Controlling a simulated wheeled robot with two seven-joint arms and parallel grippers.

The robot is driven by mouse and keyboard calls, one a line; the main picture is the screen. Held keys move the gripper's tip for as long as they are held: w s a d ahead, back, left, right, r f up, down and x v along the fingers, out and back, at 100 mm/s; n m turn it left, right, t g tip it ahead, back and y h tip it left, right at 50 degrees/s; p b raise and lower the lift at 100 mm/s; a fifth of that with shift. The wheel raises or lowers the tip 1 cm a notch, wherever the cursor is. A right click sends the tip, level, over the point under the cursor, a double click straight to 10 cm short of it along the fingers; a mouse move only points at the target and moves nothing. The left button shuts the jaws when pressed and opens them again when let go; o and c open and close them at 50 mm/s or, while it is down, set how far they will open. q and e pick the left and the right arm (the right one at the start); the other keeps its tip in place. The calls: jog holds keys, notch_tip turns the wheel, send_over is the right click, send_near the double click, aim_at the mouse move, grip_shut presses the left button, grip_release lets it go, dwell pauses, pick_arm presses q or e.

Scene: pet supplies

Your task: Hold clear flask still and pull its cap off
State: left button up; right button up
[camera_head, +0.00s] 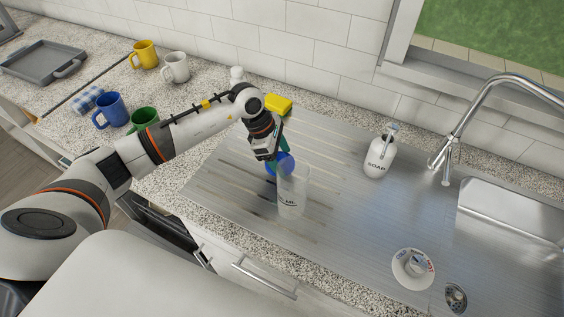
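The clear flask (292,193) stands upright on the ribbed metal drainboard, with dark lettering low on its side. The blue cap (285,163) shows at the flask's upper left, right by its top; I cannot tell whether it is seated on the flask or apart from it. My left gripper (270,157) reaches in from the left and points down at the blue cap. Its fingers are dark and small here, so whether they are closed on the cap is unclear. My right gripper is not in view.
A yellow sponge (278,103) lies behind my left gripper. A white soap dispenser (380,157) stands to the right, before the faucet (452,150) and sink. A white round item (414,268) lies at the front right. Several mugs stand at the left.

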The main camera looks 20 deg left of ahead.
pick_arm(q)
notch_tip(320, 180, down, 3)
jog(key=shift+f+p, duration=0.2)
jog(key=shift+p, duration=0.35)
jog(key=shift+f, duration=0.25)
jog(key=o, duration=1.1)
